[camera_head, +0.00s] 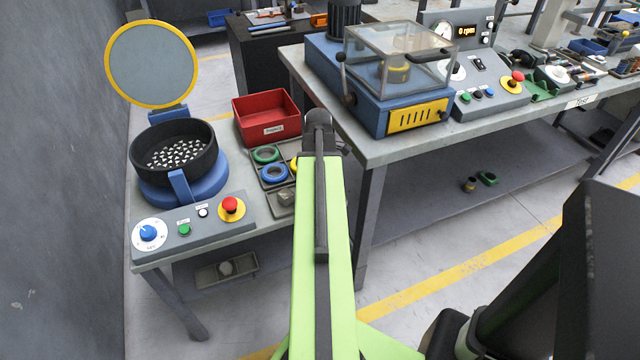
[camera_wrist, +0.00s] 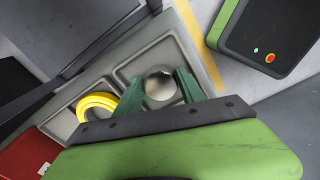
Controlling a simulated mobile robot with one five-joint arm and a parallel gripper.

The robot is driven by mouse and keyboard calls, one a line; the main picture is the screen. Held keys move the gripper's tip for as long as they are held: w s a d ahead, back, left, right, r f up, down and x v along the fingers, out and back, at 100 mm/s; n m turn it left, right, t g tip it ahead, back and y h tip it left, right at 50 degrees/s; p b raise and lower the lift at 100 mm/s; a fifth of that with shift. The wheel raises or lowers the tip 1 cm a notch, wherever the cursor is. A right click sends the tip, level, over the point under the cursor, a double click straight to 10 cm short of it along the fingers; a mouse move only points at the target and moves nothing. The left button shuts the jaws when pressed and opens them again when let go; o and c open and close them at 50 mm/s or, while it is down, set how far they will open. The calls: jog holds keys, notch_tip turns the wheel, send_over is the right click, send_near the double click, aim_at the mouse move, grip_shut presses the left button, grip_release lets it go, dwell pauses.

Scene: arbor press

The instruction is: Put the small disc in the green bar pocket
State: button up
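A small silver-grey round disc (camera_wrist: 160,84) shows in the wrist view, in or over a grey compartment of the parts tray (camera_wrist: 178,28). My gripper (camera_wrist: 160,76) has its two dark green fingers spread, one on each side of the disc. I cannot tell whether they touch it. In the head view, my arm hides the disc and the fingers.
In the head view, the tray also holds a green ring (camera_head: 265,154), a blue ring (camera_head: 273,174) and a yellow ring, partly hidden. A red bin (camera_head: 267,117) stands behind it. A black bowl feeder (camera_head: 172,150) is at left, a blue machine (camera_head: 375,85) at right.

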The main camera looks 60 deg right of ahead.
jog(key=shift+r, duration=0.1)
notch_tip(320, 180, up, 12)
jog(key=p, duration=1.2)
jog(key=shift+r, duration=0.1)
jog(key=w+a+m, duration=0.3)
jog(key=w+a, duration=1.4)
jog(key=a, duration=0.4)
jog(key=w+a+m, duration=0.1)
jog(key=a, duration=0.8)
jog(key=w+a+m, duration=0.1)
jog(key=w+a, duration=0.1)
jog(key=a, duration=0.7)
jog(key=w+a+m, duration=0.1)
jog(key=w+a, duration=0.1)
jog(key=a, duration=0.8)
jog(key=shift+m, duration=0.4)
